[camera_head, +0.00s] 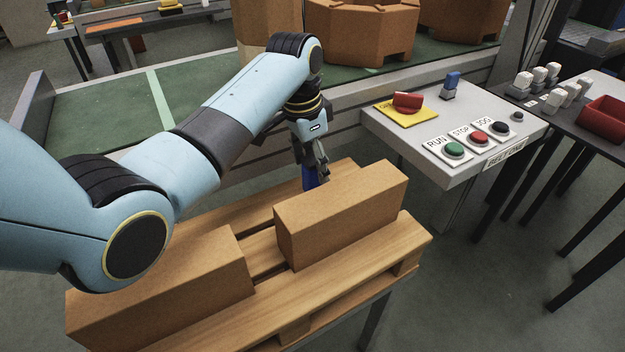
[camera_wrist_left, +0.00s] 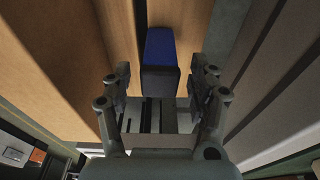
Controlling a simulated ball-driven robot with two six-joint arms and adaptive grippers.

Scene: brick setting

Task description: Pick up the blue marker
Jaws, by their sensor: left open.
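The blue marker (camera_head: 310,178) shows partly behind the near cardboard-brown block, beside the tips of my left gripper (camera_head: 316,168). In the left wrist view the marker (camera_wrist_left: 159,50) is a blue block-like shape with a dark end. It lies between and just beyond the two fingers of my left gripper (camera_wrist_left: 161,82), with gaps on both sides. My left gripper is open and points down over the pallet (camera_head: 365,258). The marker's lower part is hidden in the head view. My right gripper is not in view.
Two brown blocks stand on the pallet, one at the right (camera_head: 340,215) and one at the left (camera_head: 160,290). A control panel (camera_head: 425,150) with buttons stands to the right. A green conveyor (camera_head: 100,115) runs behind. Slats and gaps show between the blocks.

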